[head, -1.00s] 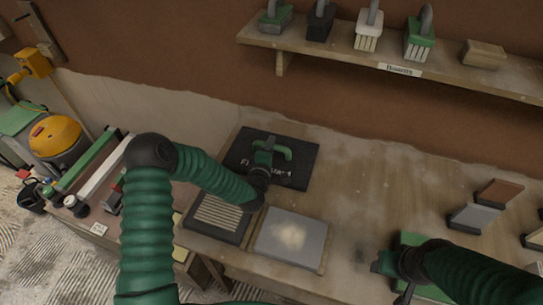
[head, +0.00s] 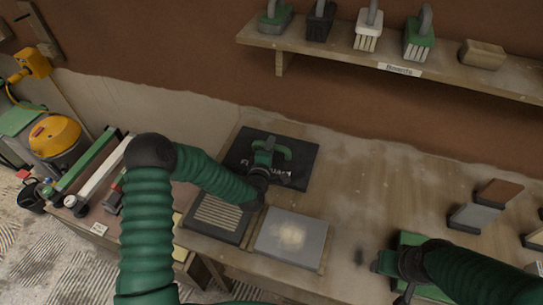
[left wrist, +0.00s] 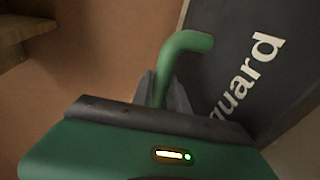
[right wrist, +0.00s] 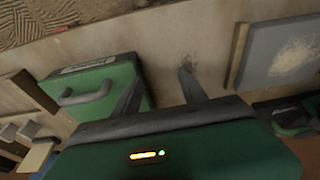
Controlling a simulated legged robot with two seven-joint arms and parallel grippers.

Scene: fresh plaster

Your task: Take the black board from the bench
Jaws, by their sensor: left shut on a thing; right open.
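A flat black board (head: 301,166) with white lettering lies at the back left of the bench (head: 345,190). In the left wrist view, the black board (left wrist: 240,62) shows the letters "uard". My left gripper (head: 265,163) is over the board and shut on a green handle (head: 282,151). The green handle (left wrist: 185,45) rises from between its fingers and bends right at the top. I cannot tell what the handle is fixed to; its base is hidden. My right gripper (right wrist: 158,92) is open and empty, beside a green block with a handle (right wrist: 95,88).
A black tray with a ribbed pad (head: 216,214) and a grey slab with a pale patch (head: 292,238) lie in front of the board. Small blocks (head: 475,217) lie at right. A shelf (head: 340,55) holding several handled tools overhangs the back. The bench middle is clear.

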